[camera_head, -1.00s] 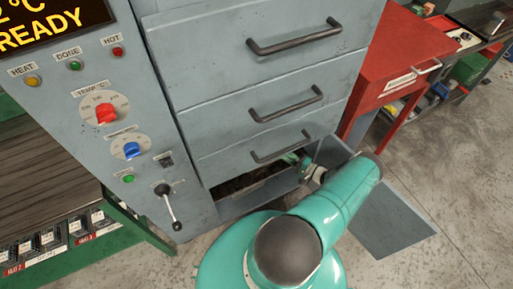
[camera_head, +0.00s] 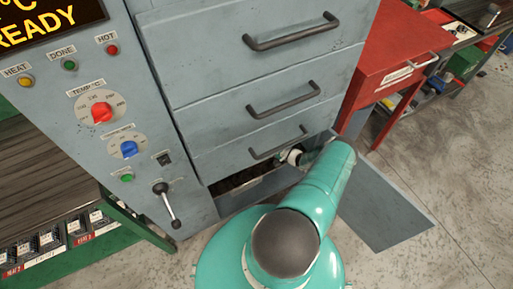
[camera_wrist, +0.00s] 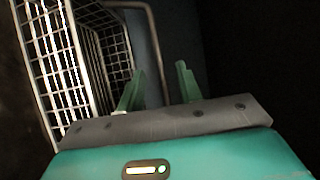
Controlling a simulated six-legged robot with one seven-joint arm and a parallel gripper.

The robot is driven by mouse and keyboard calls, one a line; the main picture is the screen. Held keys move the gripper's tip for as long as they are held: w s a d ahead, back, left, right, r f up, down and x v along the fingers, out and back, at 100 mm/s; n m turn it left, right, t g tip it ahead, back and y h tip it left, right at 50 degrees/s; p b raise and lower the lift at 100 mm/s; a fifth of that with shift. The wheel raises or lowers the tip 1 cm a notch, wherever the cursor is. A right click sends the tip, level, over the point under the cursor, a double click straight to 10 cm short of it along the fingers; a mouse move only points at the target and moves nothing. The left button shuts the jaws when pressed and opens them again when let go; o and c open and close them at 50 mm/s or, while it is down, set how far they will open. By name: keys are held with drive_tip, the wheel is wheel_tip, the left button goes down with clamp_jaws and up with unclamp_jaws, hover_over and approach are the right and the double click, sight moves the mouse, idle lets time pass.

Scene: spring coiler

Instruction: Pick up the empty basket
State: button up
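A wire basket (camera_wrist: 62,60) with a pale grid shows at the left of the wrist view. It stands close to the left finger of my gripper (camera_wrist: 158,85). A bent metal bar (camera_wrist: 154,40) rises beyond the fingertips at the top; I cannot tell whether it is the basket's handle. My two green fingers are apart with nothing seen between them. In the head view my arm reaches into the low opening (camera_head: 240,183) of the grey cabinet, and the gripper is hidden there. The basket is not visible in the head view. I cannot tell whether it is empty.
The cabinet's drawers with dark handles (camera_head: 283,95) hang just above my arm. An open grey door panel (camera_head: 385,208) lies at the right. A red cabinet (camera_head: 385,60) stands behind it. A lever (camera_head: 166,205) sticks out left of the opening.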

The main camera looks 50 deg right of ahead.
drive_tip(key=shift+w+a, duration=0.2)
drive_tip(key=shift+w, duration=1)
clamp_jaws()
drive_tip(key=shift+r, duration=0.15)
